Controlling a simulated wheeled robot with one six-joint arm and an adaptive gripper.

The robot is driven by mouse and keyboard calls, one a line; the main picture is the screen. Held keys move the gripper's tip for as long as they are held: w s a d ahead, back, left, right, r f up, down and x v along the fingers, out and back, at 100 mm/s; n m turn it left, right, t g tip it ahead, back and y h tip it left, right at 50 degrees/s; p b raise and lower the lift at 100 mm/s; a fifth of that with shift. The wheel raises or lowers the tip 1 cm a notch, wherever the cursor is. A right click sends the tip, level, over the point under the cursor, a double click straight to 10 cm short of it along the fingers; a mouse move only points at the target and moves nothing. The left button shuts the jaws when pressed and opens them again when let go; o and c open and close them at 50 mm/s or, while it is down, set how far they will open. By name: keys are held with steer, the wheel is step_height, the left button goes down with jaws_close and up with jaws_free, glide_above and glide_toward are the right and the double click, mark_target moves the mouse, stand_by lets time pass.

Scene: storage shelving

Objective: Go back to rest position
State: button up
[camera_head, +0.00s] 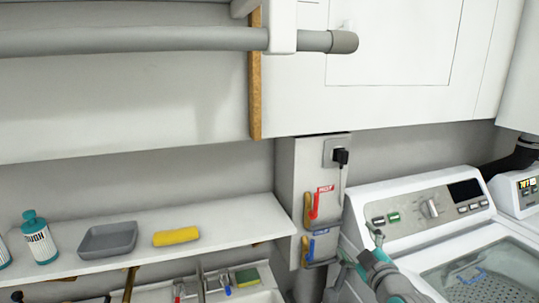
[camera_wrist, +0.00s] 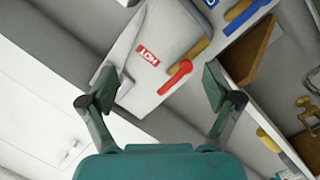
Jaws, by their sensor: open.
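My gripper (camera_head: 359,246) is at the lower right of the head view, in front of the washing machine's left side and just right of the valve panel. In the wrist view my gripper (camera_wrist: 162,90) has its two fingers spread wide, with nothing between the tips. Beyond them is the valve panel (camera_wrist: 195,25), with a red valve handle (camera_wrist: 177,77) beside a red HOT label (camera_wrist: 147,56). The red handle also shows in the head view (camera_head: 314,206), pointing up. I cannot tell the exact gap between fingers and panel.
A washing machine (camera_head: 405,208) stands at the right. A shelf (camera_head: 220,222) at the left holds a teal-capped bottle (camera_head: 40,240), a grey tray (camera_head: 107,240) and a yellow roll (camera_head: 176,237). A blue valve handle (camera_head: 308,250) sits below the red one. A grey pipe (camera_head: 130,40) crosses above.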

steer(key=s+a+f+m+g+h, duration=0.15)
steer(key=s+f+m, duration=0.45)
steer(key=s+f, duration=1.7)
steer(key=s+a+r+m, duration=0.1)
steer(key=s+m, duration=0.1)
steer(key=s, duration=1.3)
steer(key=s+r+m, duration=0.2)
steer(key=s, duration=1.4)
steer(key=shift+s+a+g, duration=0.3)
steer(key=shift+a+g, duration=0.05)
steer(key=shift+h, duration=0.25)
